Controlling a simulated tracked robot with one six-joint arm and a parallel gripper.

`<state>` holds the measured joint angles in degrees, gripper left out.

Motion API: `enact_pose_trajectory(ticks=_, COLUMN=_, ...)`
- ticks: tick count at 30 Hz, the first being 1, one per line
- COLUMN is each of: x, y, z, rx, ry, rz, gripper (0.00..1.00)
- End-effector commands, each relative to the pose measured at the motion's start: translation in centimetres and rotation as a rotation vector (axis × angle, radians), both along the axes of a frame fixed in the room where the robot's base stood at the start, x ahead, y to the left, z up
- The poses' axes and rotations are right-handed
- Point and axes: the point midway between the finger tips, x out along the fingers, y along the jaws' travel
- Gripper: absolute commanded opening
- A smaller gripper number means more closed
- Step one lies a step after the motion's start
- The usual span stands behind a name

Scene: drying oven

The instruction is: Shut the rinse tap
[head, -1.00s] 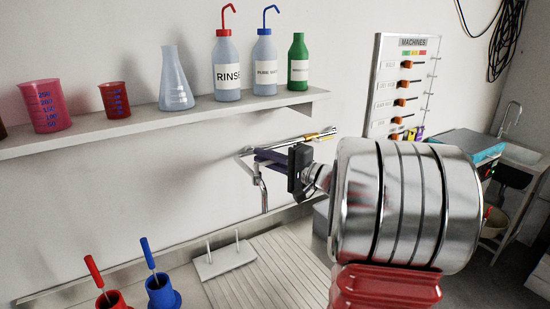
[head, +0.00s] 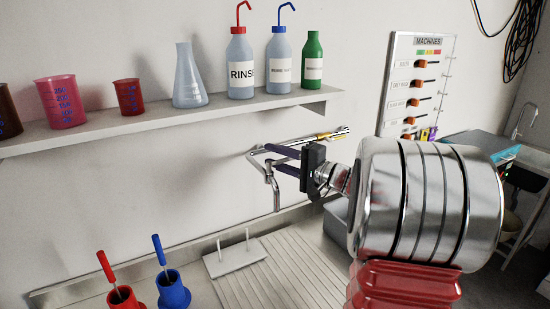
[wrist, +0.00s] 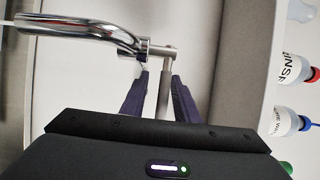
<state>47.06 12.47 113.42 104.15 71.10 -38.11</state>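The chrome rinse tap (head: 276,194) sticks out from the back wall above the sink, its spout curving down. In the wrist view its thick curved spout (wrist: 85,30) runs across the upper left. A thin grey lever (wrist: 165,92) extends from the tap body toward my palm. My gripper (head: 269,156) is at the tap, and its two purple fingers stand apart. In the wrist view the fingers of my gripper (wrist: 160,76) lie on either side of the lever, with gaps visible. I cannot see whether water runs.
A shelf (head: 150,128) above holds beakers, a flask and the RINSE bottle (head: 241,70). A ribbed drainer (head: 300,270) and a white peg stand (head: 235,258) lie below. Red (head: 122,298) and blue (head: 173,292) holders stand front left. A MACHINES panel (head: 415,85) hangs right.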

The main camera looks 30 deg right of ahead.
Motion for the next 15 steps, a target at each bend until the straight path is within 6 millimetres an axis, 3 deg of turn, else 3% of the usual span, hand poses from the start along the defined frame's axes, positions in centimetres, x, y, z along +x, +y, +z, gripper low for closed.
enact_pose_trajectory(ticks=8, x=-0.5, y=-0.2, z=0.1, rx=-0.001, ry=-0.003, rz=-0.002, gripper=0.28)
enact_pose_trajectory(ticks=15, x=-3.2, y=-1.3, z=0.1, rx=0.0, ry=-0.002, rz=-0.003, gripper=0.28)
